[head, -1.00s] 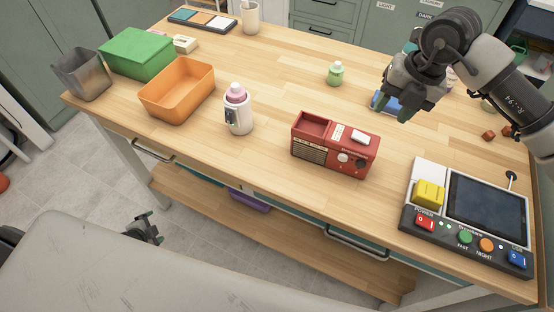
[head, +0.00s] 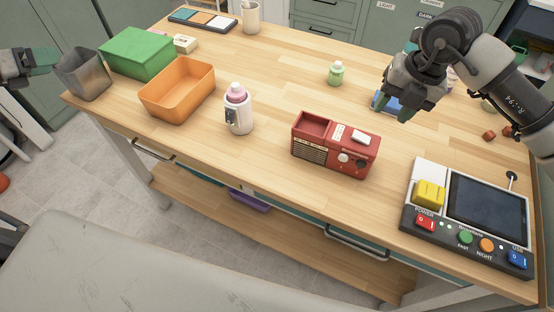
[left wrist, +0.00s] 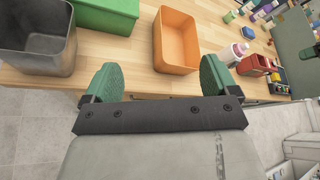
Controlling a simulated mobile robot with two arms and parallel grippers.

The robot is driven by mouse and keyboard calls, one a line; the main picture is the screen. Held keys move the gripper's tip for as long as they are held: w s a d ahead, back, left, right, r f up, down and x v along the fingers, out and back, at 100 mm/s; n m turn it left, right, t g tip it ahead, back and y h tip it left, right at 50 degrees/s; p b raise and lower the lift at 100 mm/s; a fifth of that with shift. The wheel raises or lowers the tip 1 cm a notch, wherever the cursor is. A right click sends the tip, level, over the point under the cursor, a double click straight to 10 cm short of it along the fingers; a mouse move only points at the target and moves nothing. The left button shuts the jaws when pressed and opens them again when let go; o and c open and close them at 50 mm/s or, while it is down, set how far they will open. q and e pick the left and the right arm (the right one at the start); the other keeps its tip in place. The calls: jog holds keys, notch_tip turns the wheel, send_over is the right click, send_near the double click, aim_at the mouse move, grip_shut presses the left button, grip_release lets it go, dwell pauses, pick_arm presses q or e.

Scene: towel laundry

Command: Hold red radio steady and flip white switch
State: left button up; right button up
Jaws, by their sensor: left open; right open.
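The red radio (head: 335,145) stands on the wooden table in the middle of the head view, with a white switch (head: 361,137) on its top and knobs on its front. It also shows small at the right of the left wrist view (left wrist: 258,66). My left gripper (head: 52,62) is at the far left edge of the head view, beside the grey metal bin and far from the radio. In the left wrist view its green fingers (left wrist: 158,80) are apart and empty. My right gripper (head: 393,108) hangs open above the table, behind and right of the radio.
A control panel (head: 467,215) with a yellow block (head: 429,194) is right of the radio. A white bottle (head: 238,112), orange bin (head: 178,90), green box (head: 137,53) and metal bin (head: 83,76) are to its left. The table around the radio is clear.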

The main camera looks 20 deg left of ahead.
pick_arm(q)
jog(key=s+d+r+m+g, duration=0.2)
jog(key=s+r+m, duration=0.35)
jog(key=r, duration=0.65)
jog(key=s+d+r+m+g, duration=0.25)
jog(key=s+r+m, duration=0.35)
jog(key=r, duration=0.6)
jog(key=w+d+f+n+t+h, duration=0.2)
jog(key=w+f+t, duration=0.2)
jog(key=w+f, duration=0.5)
jog(key=w+d+f+n+t+y, duration=0.1)
jog(key=w+d+f+n+t, duration=0.3)
jog(key=w+d+f, duration=0.45)
jog(key=w+d+f+n+t+y, duration=0.15)
jog(key=w+d+f+n, duration=0.35)
jog(key=w+d, duration=0.5)
jog(key=w+d+f+n, duration=0.2)
jog(key=w+d+n, duration=0.3)
jog(key=d, duration=0.8)
jog(key=m+y, duration=0.2)
send_near(307, 113)
jog(key=w, duration=0.3)
jog(key=w+d, duration=0.1)
jog(key=shift+w+f, duration=0.1)
jog(key=shift+w, duration=0.2)
jog(key=shift+c, duration=0.4)
